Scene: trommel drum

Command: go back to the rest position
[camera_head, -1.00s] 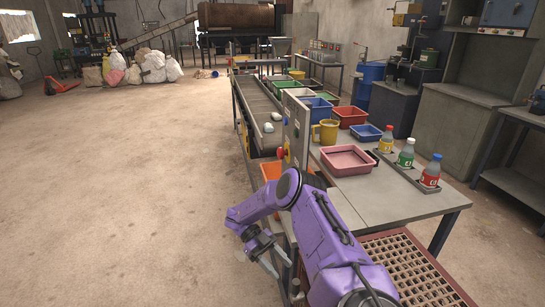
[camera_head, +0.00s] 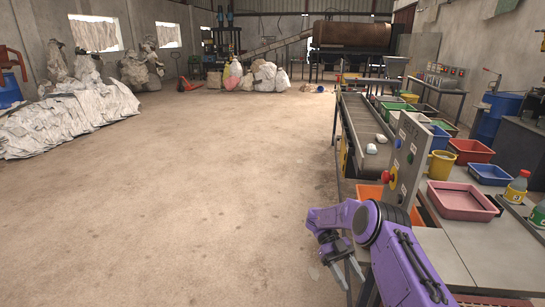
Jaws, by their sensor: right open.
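My right gripper (camera_head: 343,273) hangs at the end of the purple right arm, over the floor just left of the work table (camera_head: 440,250). Its two fingers are apart and point down, with nothing between them. My left arm and gripper are not in the view.
The conveyor (camera_head: 362,128) runs away from me, with pale lumps (camera_head: 371,148) on it. A control panel (camera_head: 407,160) stands beside it. An orange bin (camera_head: 372,193) is near the arm. Open floor (camera_head: 180,210) lies left.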

